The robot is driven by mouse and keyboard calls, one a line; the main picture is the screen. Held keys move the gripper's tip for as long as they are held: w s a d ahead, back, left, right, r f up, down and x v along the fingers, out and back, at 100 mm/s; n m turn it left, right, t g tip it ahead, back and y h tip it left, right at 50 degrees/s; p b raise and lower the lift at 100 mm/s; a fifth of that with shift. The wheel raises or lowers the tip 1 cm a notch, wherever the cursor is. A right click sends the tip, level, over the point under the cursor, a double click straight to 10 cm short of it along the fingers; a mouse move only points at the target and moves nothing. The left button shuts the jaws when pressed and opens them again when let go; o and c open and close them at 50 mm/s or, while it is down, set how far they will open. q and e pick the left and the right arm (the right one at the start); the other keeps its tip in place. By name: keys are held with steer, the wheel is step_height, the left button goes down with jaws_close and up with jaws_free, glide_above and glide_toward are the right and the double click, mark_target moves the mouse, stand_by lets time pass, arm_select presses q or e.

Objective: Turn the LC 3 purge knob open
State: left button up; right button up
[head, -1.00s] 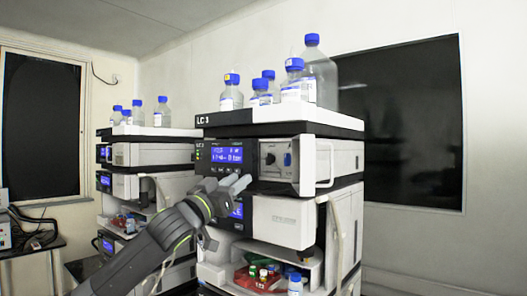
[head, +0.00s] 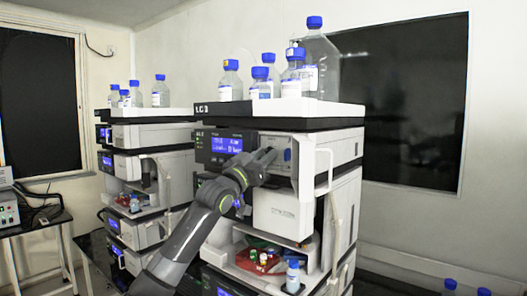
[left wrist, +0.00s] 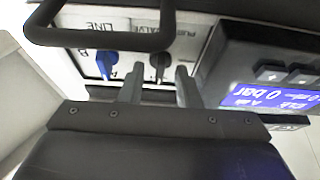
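The LC 3 stack (head: 232,108) stands in the middle of the head view. In the left wrist view, its dark purge valve knob (left wrist: 158,62) sits on a light panel beside a blue LINE knob (left wrist: 106,62). My left gripper (head: 270,156) is at this panel in the head view and hides the purge knob there. In the left wrist view, my left gripper (left wrist: 160,72) is open, with one finger on each side of the purge knob. I cannot tell whether the fingers touch it. My right gripper is not in view.
A dark bar handle (left wrist: 100,38) crosses in front of the panel in the left wrist view. A blue display (head: 227,145) is left of the panel. Several blue-capped bottles (head: 315,65) stand on top. A second stack (head: 150,135) stands to the left.

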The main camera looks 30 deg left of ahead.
arm_select(q)
jaws_close()
steer(key=shift+f+n+b, duration=0.15)
steer(key=shift+n+b, duration=0.55)
steer(key=shift+b, duration=0.2)
steer(key=n+y+b, duration=0.2)
steer(key=n+b, duration=0.1)
steer(key=n, duration=0.1)
steer(key=n+g+y+b, duration=0.1)
steer(key=n+y+b, duration=0.1)
steer(key=n+b, duration=0.1)
steer(key=n+y+b, duration=0.2)
steer(key=n+b, duration=0.2)
steer(key=shift+d+n+g, duration=0.25)
steer(key=shift+n+g, duration=0.05)
steer(key=shift+g, duration=0.1)
steer(key=n+b, duration=0.1)
steer(key=n, duration=0.1)
steer(key=n+g+y+b, duration=0.1)
steer(key=n, duration=0.1)
steer(key=shift+r+g+b, duration=0.2)
steer(key=shift+g+b, duration=0.1)
steer(key=shift+b, duration=0.1)
steer(key=shift+r+n+g+b, duration=0.15)
steer(key=shift+n+g+b, duration=0.7)
steer(key=shift+n, duration=1.25)
jaws_free()
steer(key=shift+d, duration=0.1)
